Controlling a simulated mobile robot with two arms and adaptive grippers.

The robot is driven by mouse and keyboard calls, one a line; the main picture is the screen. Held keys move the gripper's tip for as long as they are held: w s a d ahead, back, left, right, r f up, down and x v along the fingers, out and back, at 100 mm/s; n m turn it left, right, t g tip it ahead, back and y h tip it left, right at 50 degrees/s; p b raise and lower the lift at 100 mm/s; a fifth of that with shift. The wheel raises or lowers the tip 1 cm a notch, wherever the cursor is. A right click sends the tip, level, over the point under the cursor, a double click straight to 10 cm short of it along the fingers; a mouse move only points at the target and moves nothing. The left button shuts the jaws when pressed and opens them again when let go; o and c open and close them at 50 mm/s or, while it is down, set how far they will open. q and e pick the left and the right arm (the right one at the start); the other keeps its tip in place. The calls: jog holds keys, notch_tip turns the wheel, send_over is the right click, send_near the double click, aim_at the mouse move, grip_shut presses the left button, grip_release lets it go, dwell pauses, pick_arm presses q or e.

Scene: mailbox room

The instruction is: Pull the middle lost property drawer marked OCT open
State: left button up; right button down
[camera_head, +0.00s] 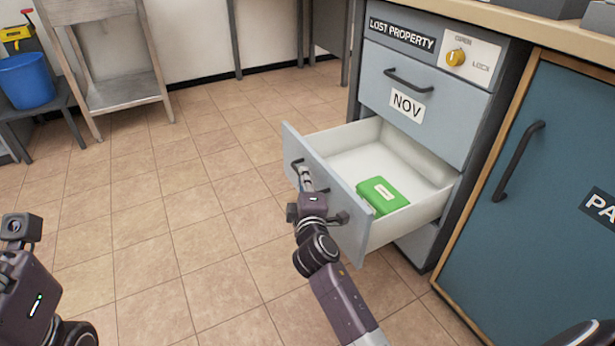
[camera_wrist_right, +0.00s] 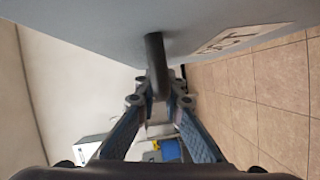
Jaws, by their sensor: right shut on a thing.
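The middle drawer (camera_head: 335,200) stands pulled well out of the grey-blue lost property cabinet, below the drawer marked NOV. A green box with a white label (camera_head: 382,195) lies inside it. My right gripper (camera_head: 304,174) is at the drawer's front, shut on its dark bar handle. In the right wrist view the handle (camera_wrist_right: 155,58) runs between the fingers (camera_wrist_right: 158,98), and the drawer front shows a partly visible OCT label (camera_wrist_right: 228,40). The fingers partly hide the handle in the head view.
The NOV drawer (camera_head: 418,100) above is shut. A yellow knob (camera_head: 456,58) sits beside the LOST PROPERTY sign, between OPEN and LOCK. A blue cupboard door (camera_head: 540,200) is to the right. A blue bucket (camera_head: 27,82) stands far left. The tiled floor left of the drawer is clear.

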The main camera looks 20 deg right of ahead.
jog(key=shift+f, duration=0.1)
jog(key=c, duration=2)
grip_release()
jog(key=shift+c, duration=0.2)
jog(key=v, duration=1.2)
